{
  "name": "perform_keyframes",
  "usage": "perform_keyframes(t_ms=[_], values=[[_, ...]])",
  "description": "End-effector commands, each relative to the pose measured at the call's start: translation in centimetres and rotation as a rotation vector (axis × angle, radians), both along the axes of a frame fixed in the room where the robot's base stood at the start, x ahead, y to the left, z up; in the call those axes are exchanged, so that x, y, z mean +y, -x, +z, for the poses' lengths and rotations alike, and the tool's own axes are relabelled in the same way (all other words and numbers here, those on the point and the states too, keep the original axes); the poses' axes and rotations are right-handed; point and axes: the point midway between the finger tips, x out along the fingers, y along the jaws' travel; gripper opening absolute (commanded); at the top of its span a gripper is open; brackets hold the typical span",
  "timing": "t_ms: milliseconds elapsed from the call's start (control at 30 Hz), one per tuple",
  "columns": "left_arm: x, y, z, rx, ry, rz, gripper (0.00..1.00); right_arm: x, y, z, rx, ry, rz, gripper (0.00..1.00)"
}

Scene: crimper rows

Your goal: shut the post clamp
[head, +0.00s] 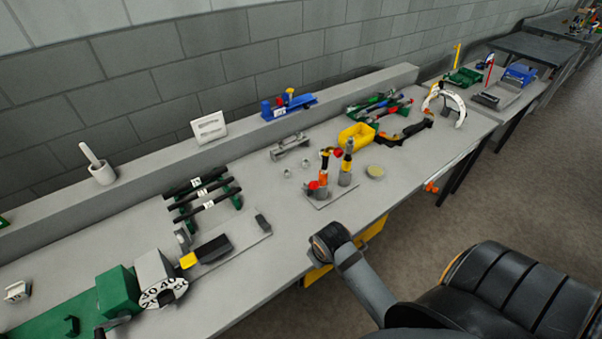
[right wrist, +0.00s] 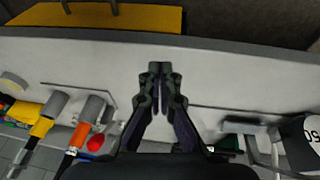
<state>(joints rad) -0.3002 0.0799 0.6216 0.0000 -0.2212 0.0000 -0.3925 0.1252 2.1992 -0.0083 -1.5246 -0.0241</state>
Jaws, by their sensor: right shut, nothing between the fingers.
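Two grey-based posts with coloured bands stand side by side on a thin plate on the bench. The left post (head: 319,187) has a red knob and an orange band; the right post (head: 346,172) has black and yellow parts. I cannot tell which is the post clamp, or how its closing part stands. In the right wrist view the red-knobbed post (right wrist: 88,112) and the yellow-banded post (right wrist: 47,118) show at the left. My right gripper (right wrist: 160,70) is shut and empty, apart from both posts. In the head view its arm reaches the bench's front edge. My left gripper is out of view.
A yellow bin (head: 357,136) stands behind the posts. A rack with black bars (head: 203,196) and a numbered drum (head: 160,278) stand to the left. A low ledge (head: 240,122) runs along the back. The bench between drum and posts is mostly clear.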

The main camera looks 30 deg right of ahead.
Motion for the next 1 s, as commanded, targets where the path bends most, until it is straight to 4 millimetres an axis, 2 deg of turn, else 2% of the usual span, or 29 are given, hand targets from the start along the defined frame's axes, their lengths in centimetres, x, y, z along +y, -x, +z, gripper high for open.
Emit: perform_keyframes(t_ms=[33, 167, 367, 567, 667, 700, 800, 900, 1000], values=[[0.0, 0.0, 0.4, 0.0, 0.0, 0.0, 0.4, -0.1, -0.9, 1.5, 0.004, 0.006, 0.002, 0.0], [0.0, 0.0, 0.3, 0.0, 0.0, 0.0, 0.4, -0.9, -3.3, 1.4, 0.037, 0.025, 0.003, 0.0], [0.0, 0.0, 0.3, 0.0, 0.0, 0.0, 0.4, -2.2, -7.9, 1.6, 0.077, 0.05, 0.0, 0.0], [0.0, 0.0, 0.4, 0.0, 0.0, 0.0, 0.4, -4.0, -14.0, 3.7, 0.131, 0.072, -0.009, 0.0], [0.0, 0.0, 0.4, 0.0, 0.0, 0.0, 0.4, -5.2, -18.0, 6.4, 0.173, 0.079, -0.017, 0.0], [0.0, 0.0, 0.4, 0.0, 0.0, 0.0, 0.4, -5.7, -19.7, 8.0, 0.193, 0.079, -0.02, 0.0], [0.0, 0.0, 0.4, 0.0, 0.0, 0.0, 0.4, -6.8, -23.0, 12.3, 0.242, 0.073, -0.027, 0.0], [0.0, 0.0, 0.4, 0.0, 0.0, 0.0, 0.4, -7.4, -24.9, 15.9, 0.28, 0.063, -0.03, 0.0], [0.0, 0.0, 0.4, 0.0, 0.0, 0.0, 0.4, -7.7, -25.7, 18.2, 0.304, 0.053, -0.03, 0.0]])
